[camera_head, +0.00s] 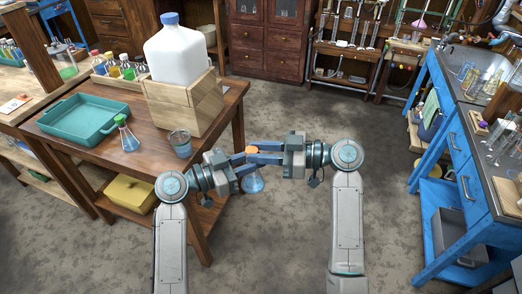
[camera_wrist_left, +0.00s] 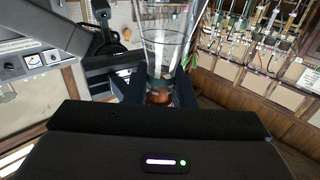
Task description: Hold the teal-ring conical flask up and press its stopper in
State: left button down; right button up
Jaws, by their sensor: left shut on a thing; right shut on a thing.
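A clear conical flask (camera_head: 253,184) hangs in the air off the table's right edge, its bluish lower body showing below my grippers. My left gripper (camera_head: 246,157) is shut on its neck. The flask body also shows in the left wrist view (camera_wrist_left: 165,45), between the fingers. An orange stopper (camera_head: 252,149) shows at the neck's top; it is brownish in the wrist view (camera_wrist_left: 158,98). My right gripper (camera_head: 262,152) comes from the right and is shut on the stopper.
The wooden table (camera_head: 75,152) holds a teal tray (camera_head: 85,119), another conical flask (camera_head: 126,136), a beaker (camera_head: 181,143) and a wooden box (camera_head: 190,103) with a white jug (camera_head: 180,54). A blue bench (camera_head: 455,150) stands right. The floor between is clear.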

jog(key=shift+f, duration=0.3)
dwell(0.5)
jog(key=o, duration=1)
jog(key=shift+o, duration=0.2)
jog(key=s+d, duration=0.1)
jog(key=d, duration=1.1)
jog(key=shift+s+r, duration=0.4)
